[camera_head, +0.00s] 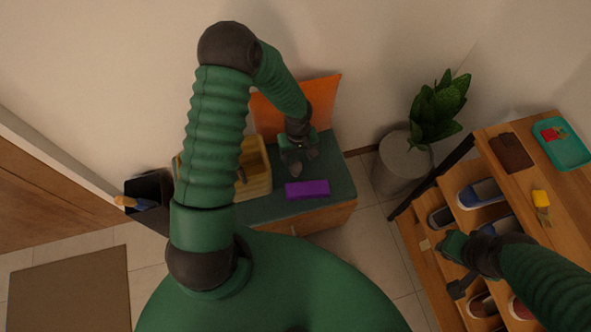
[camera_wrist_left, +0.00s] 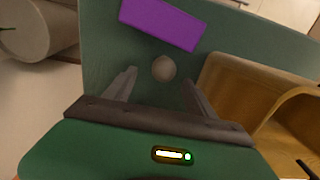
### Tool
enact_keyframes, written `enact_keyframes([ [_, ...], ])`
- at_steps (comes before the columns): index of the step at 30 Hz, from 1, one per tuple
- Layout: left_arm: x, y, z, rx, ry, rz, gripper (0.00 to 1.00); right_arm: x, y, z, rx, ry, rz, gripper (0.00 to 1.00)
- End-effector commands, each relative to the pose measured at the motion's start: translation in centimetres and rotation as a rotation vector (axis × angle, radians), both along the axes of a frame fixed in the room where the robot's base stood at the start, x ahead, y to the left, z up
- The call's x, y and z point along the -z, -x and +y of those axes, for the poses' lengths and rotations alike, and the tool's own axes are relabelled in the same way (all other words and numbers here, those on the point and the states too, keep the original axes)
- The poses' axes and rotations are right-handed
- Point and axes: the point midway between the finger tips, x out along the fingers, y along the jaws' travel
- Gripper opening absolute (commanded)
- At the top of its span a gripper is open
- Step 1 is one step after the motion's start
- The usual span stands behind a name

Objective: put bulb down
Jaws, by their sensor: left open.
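The bulb (camera_wrist_left: 163,68) is a small round grey-brown thing in the left wrist view. It is over the dark green cabinet top (camera_wrist_left: 110,55), between and just beyond the tips of my left gripper (camera_wrist_left: 160,84). The two fingers stand apart, with visible gaps between them and the bulb. I cannot tell for certain whether the bulb rests on the top. In the head view my left gripper (camera_head: 299,163) points down over the cabinet top (camera_head: 338,172), behind the purple box (camera_head: 307,189). My right gripper (camera_head: 450,268) is by the shoe shelf, its jaws unclear.
A wooden box (camera_head: 254,168) stands left of my left gripper, and an orange panel (camera_head: 322,98) leans behind. A plant (camera_head: 438,105) in a grey pot (camera_head: 402,165) stands right of the cabinet. The shelf (camera_head: 478,150) holds shoes, a wallet, keys and a teal tray (camera_head: 572,152).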

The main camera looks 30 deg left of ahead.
Motion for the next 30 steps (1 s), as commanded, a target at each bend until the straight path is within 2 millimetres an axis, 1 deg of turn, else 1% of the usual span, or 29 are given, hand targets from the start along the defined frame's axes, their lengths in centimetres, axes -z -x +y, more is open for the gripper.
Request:
enact_keyframes([
  [1,0.7,0.0,0.0,0.0,0.0,0.0,0.64,0.3,0.0,0.0,0.0,0.0,0.0,0.33],
  [5,2.2,0.2,0.1,-0.001,0.001,0.001,0.64,0.8,0.0,0.0,0.0,0.0,0.0,0.33],
  [9,4.9,0.6,0.4,0.0,0.002,0.001,0.64,1.9,0.0,0.0,0.0,0.0,0.0,0.33],
  [11,5.7,0.5,0.3,0.001,0.001,0.0,0.64,2.1,0.0,0.0,0.0,0.0,0.0,0.33],
  [14,6.2,0.5,0.3,0.0,0.001,-0.001,0.64,2.1,0.0,0.0,0.0,0.0,0.0,0.33],
  [19,6.1,0.5,0.3,0.0,0.0,-0.001,0.64,2.0,0.0,0.0,0.0,0.0,0.0,0.33],
  [20,6.1,0.5,0.3,0.0,0.0,-0.001,0.62,2.0,0.0,0.0,0.0,0.0,0.0,0.33],
  [30,6.1,0.5,0.3,0.0,0.001,-0.001,0.17,2.0,0.0,0.0,0.0,0.0,0.0,0.33],
])
